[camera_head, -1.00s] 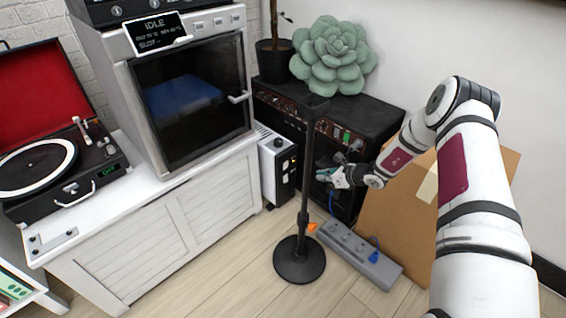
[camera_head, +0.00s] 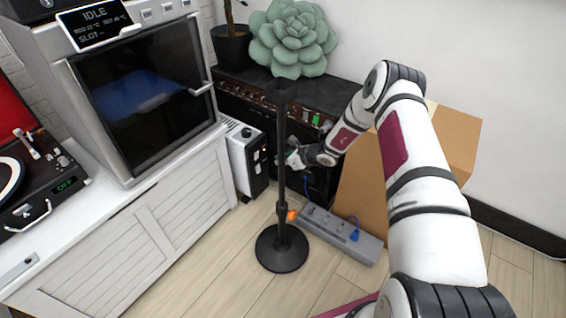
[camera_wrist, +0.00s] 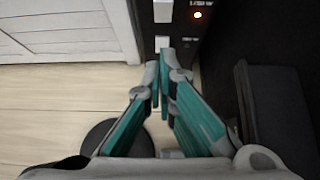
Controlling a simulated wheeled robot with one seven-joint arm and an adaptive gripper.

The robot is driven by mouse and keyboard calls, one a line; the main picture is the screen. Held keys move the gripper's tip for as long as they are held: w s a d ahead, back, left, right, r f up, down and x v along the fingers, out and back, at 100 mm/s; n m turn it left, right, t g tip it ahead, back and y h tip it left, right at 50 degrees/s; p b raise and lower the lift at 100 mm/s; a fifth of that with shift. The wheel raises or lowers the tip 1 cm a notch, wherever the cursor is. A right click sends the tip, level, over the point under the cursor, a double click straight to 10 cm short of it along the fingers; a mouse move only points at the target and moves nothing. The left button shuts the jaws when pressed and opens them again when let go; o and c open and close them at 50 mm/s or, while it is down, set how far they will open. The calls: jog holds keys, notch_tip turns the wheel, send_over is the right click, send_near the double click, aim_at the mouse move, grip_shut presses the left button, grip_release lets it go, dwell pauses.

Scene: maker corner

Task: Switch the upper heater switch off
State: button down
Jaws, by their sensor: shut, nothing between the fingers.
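The heater (camera_head: 240,150) is a narrow white unit with a dark front panel, standing between the white cabinet and the black amplifier. In the wrist view its dark panel shows an upper white switch (camera_wrist: 162,11) and a lower white switch (camera_wrist: 162,42). An orange light (camera_wrist: 197,15) glows beside the upper one. My gripper (camera_wrist: 160,68) is shut and empty, its tips just below the lower switch in the picture. I cannot tell whether they touch the panel. In the head view my gripper (camera_head: 291,158) is right of the heater, partly behind the stand's pole.
A black stand (camera_head: 282,248) rises in front of the heater and gripper. A grey power strip (camera_head: 340,235) lies on the floor to its right. The amplifier (camera_head: 345,97) and a cardboard box (camera_head: 455,140) stand behind my arm. The white cabinet (camera_head: 130,235) is at left.

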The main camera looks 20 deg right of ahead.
aim_at(256, 159)
jog(key=shift+w+a+f+b, duration=0.55)
jog(key=shift+w+a, duration=0.25)
jog(key=shift+w, duration=0.35)
jog(key=shift+w+a+f+b, duration=0.45)
jog(key=shift+w+a+b, duration=0.3)
jog(key=shift+w, duration=0.35)
jog(key=shift+w+a+f+b, duration=0.5)
jog(key=shift+w+a, duration=0.35)
jog(key=shift+w, duration=0.3)
jog(key=shift+a+r, duration=0.1)
